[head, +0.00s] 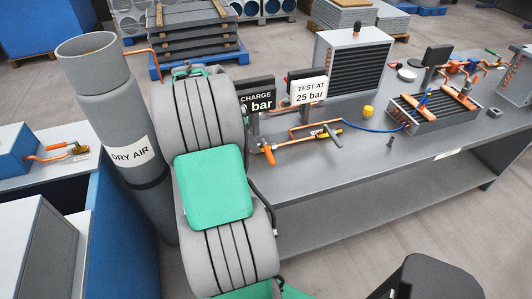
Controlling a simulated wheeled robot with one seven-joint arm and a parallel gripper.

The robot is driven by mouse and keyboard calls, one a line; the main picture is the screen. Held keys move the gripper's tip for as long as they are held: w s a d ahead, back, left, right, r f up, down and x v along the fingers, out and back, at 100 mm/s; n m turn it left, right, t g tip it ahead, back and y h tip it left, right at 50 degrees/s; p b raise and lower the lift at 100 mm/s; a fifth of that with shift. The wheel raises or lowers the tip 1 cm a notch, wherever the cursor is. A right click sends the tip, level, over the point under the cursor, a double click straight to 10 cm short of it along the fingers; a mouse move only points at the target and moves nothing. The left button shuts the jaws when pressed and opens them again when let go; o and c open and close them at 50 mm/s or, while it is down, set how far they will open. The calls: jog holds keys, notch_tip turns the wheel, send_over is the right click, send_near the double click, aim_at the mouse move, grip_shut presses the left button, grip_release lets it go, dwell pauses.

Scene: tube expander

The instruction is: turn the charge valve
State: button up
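A sign reading "CHARGE" and "bar" (257,97) stands at the table's left end, partly covered by my arm. Below it, an orange handle (268,153) sits at the end of a copper pipe (297,141). A brass valve fitting (325,133) with a small, unreadable label and a dark lever is further right on this line. I cannot tell which of the two is the charge valve. My grey and green arm crosses the picture left of them, apart from the handle, and runs out at the bottom. My gripper's fingers do not show.
A grey cylinder marked "DRY AIR" (100,100) stands left of my arm. On the table (345,185) are a "TEST AT 25 bar" sign (308,88), a finned block (352,60), a yellow cap (368,112) and a blue hose (375,130).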

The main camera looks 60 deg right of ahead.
aim_at(269, 154)
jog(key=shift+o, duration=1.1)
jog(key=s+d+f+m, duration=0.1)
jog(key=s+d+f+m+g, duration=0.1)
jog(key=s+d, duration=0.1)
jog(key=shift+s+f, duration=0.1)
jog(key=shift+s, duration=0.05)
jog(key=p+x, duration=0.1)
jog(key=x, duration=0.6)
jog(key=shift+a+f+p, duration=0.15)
jog(key=shift+p, duration=0.25)
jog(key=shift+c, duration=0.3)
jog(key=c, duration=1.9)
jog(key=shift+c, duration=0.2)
